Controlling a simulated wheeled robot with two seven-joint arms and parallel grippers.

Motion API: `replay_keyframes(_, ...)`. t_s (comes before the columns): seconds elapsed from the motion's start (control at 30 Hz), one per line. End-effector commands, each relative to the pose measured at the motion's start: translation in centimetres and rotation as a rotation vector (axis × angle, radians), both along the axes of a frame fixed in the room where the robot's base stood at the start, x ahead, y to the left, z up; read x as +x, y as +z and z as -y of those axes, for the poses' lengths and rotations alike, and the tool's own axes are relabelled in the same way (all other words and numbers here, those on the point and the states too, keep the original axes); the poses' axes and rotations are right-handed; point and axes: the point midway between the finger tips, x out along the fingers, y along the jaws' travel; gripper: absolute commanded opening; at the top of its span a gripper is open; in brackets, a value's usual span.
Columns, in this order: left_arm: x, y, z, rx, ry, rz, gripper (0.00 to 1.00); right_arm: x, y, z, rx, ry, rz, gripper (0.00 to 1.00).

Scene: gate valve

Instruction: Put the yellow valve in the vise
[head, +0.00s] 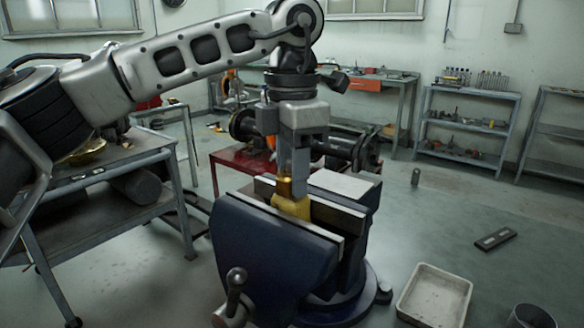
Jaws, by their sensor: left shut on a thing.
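The yellow valve (290,206) is between the two jaws of the blue vise (262,250), with its lower part hidden behind the near jaw. A brass-coloured part shows at its top, between my fingers. My left gripper (292,186) points straight down over the vise and is shut on the valve's top. The valve looks about upright. Whether it touches the jaws or the bottom of the gap cannot be told. The vise handle (234,290) hangs at the near end. My right gripper is not in view.
A grey table (100,172) stands at the left. A red table (228,176) with dark machinery is behind the vise. A pale tray (436,296), a metal cup (530,316) and a dark flat block (495,238) lie on the floor at the right. Shelves line the back wall.

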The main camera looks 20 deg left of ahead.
Motion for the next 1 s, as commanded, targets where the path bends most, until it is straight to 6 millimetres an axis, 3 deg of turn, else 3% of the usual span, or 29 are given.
replay_keyframes(0.33, 0.0, 0.1, 0.0, -0.001, 0.0, 0.002, 0.08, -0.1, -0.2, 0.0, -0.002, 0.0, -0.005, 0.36)
replay_keyframes(0.37, 0.0, 0.1, 0.0, -0.001, 0.0, 0.002, 0.41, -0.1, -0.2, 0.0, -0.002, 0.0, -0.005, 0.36)
replay_keyframes(0.43, 0.0, 0.1, 0.0, -0.001, 0.0, 0.002, 0.61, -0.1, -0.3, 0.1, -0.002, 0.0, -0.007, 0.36)
replay_keyframes(0.73, 0.0, 0.1, 0.0, 0.001, 0.0, -0.001, 0.61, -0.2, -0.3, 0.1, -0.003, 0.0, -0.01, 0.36)
replay_keyframes(1.0, 0.0, 1.8, 0.0, 0.0, 0.0, 0.0, 0.61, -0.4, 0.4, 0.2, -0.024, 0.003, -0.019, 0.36)
